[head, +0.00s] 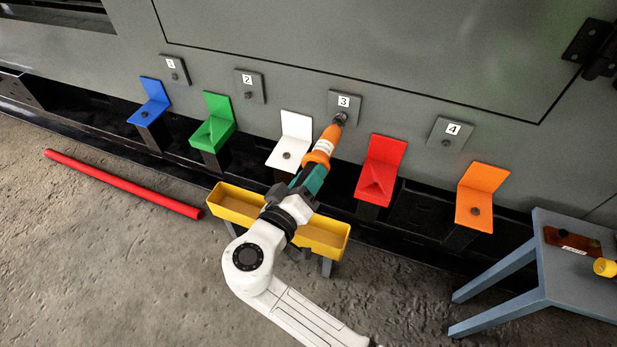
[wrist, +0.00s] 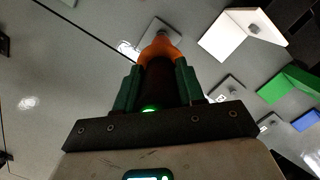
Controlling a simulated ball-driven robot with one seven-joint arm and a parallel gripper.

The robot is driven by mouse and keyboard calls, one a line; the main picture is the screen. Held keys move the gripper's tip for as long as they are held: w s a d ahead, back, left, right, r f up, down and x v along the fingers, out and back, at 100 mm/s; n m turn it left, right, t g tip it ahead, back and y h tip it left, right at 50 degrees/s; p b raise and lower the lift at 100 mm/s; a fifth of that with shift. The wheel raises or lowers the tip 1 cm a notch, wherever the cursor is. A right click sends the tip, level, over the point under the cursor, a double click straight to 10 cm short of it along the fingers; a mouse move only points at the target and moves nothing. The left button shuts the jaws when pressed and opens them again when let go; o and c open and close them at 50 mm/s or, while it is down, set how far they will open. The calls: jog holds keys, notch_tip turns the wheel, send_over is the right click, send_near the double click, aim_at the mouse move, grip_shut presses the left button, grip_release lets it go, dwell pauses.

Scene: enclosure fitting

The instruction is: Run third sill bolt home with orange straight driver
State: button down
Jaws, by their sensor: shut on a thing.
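My gripper (head: 306,184) is shut on the orange straight driver (head: 325,146). In the wrist view the driver (wrist: 160,48) sits between my gripper's two green fingers (wrist: 157,85), and a green light shows at its near end. The driver points up at the plate marked 3 (head: 346,104) on the grey enclosure wall. Its tip is at the third sill bolt (head: 341,118), touching it or very close; the driver's nose hides most of the contact. In the wrist view the driver's nose also overlaps this plate (wrist: 151,30).
Plates 1 (head: 174,70), 2 (head: 250,87) and 4 (head: 450,135) carry bolts. Blue (head: 155,90), green (head: 217,107), white (head: 296,124), red (head: 388,150) and orange (head: 484,178) brackets jut out below. A yellow trough (head: 235,203) stands under my arm. A blue-grey table (head: 575,275) is at right, a red bar (head: 120,183) on the floor.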

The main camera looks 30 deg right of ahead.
jog(key=shift+s, duration=0.1)
jog(key=shift+s+v, duration=0.2)
jog(key=shift+v, duration=2.7)
jog(key=shift+d+f, duration=0.1)
jog(key=shift+f, duration=0.1)
